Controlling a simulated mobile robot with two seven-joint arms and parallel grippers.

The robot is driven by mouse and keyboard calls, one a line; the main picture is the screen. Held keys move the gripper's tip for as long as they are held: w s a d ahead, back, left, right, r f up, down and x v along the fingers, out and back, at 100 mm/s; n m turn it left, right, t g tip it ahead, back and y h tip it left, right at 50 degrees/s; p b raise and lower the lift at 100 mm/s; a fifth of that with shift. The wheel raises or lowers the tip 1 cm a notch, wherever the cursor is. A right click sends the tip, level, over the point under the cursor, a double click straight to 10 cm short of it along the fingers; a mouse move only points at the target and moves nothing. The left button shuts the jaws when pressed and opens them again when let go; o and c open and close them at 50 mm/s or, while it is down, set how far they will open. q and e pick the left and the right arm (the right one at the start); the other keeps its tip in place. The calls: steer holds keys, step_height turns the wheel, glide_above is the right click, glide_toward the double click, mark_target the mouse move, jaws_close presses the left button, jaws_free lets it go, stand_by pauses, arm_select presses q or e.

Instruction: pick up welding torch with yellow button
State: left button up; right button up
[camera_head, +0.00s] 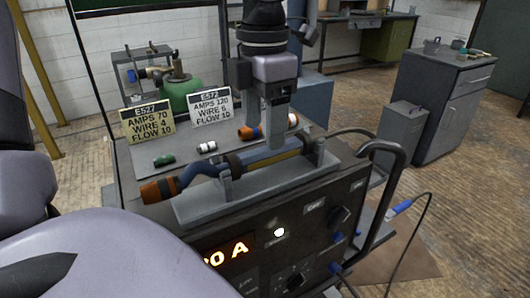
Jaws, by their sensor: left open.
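A welding torch (205,168) lies across a grey cradle (225,205) on top of the welding machine. It has a blue body, an orange and dark tip at its left end, and a yellowish strip along its handle (285,155). My left gripper (276,140) points down from above with its fingers at the handle, near the cradle's right half. Its jaws are open, and the fingers hide part of the handle. I cannot tell whether they touch it. My right gripper is not in view.
Two signs, one cream (148,121) and one white (211,107), stand behind the torch. Small coloured nozzles, one green (164,160) and one orange (249,133), lie on the machine top. A dark handle bar (392,185) rises at the right. A grey cabinet (440,100) stands farther back.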

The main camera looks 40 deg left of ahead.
mark_target(262, 149)
arm_select(q)
steer(key=f, duration=0.4)
steer(key=shift+s+f, duration=0.2)
jaws_close()
steer(key=shift+w+r, duration=0.1)
